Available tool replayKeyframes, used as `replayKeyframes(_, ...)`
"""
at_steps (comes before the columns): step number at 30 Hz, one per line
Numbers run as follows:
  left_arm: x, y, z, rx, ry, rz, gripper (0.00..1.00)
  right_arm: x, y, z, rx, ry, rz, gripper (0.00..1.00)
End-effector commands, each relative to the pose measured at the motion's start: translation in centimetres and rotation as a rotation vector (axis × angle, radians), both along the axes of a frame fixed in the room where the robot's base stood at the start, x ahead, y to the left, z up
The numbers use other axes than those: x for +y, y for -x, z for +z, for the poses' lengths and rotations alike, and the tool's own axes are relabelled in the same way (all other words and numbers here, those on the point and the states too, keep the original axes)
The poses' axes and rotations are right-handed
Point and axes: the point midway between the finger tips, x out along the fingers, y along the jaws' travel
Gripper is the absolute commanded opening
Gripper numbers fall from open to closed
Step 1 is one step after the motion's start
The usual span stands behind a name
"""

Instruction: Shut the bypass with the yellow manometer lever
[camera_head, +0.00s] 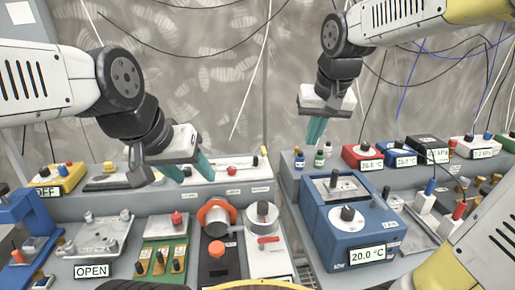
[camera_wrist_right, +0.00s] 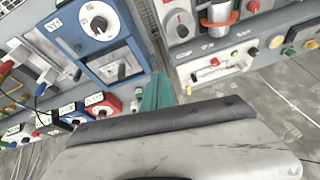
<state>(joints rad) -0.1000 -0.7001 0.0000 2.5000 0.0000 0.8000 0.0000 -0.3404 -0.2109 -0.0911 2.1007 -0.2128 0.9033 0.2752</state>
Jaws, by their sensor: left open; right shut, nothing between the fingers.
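A yellow knob or lever (camera_head: 109,167) shows on a low grey fixture at the back left of the left bench; my left arm hides part of that fixture. I cannot tell surely whether this is the manometer lever. A white panel (camera_head: 284,262) with a round dial and a red lever stands at the front of the same bench. An OPEN display (camera_head: 92,271) sits on a grey plate fixture at the front left. My left gripper (camera_head: 189,170) is open over the back row, right of the yellow knob. My right gripper (camera_head: 316,130) is shut and empty, high between the benches; its fingers show in the wrist view (camera_wrist_right: 157,92).
A blue box (camera_head: 333,240) reading 20.0 °C stands on the right bench. An orange-ringed cylinder (camera_head: 216,215) stands near the white panel. A yellow box (camera_head: 60,178) with an OFF display is at the far left. A gap separates the benches. Cables hang along the wall.

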Motion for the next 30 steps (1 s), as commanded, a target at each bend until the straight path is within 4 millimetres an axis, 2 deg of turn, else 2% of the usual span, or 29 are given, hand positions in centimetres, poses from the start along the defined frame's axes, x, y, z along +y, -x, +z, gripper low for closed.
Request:
replayKeyframes(1, 0.0, 0.0, 0.0, 0.000, 0.000, 0.000, 0.52, 0.9, -1.7, -0.3, 0.016, 0.022, 0.002, 0.00)
replayKeyframes(9, 0.0, 0.0, 0.0, 0.000, 0.000, 0.000, 0.52, 5.6, -9.8, -2.1, 0.051, 0.154, -0.029, 0.00)
replayKeyframes(14, 0.0, 0.0, 0.0, 0.000, 0.000, 0.000, 0.52, 9.4, -14.1, -4.0, 0.044, 0.248, -0.048, 0.00)
replayKeyframes(18, 0.0, 0.0, 0.0, 0.000, 0.000, 0.000, 0.52, 13.2, -17.3, -5.9, 0.018, 0.336, -0.063, 0.00)
replayKeyframes(24, 0.0, 0.0, 0.0, 0.000, 0.000, 0.000, 0.52, 18.5, -20.3, -8.7, -0.042, 0.443, -0.078, 0.00)
replayKeyframes(30, 0.0, 0.0, 0.0, 0.000, 0.000, 0.000, 0.52, 21.7, -21.7, -10.2, -0.094, 0.501, -0.086, 0.00)
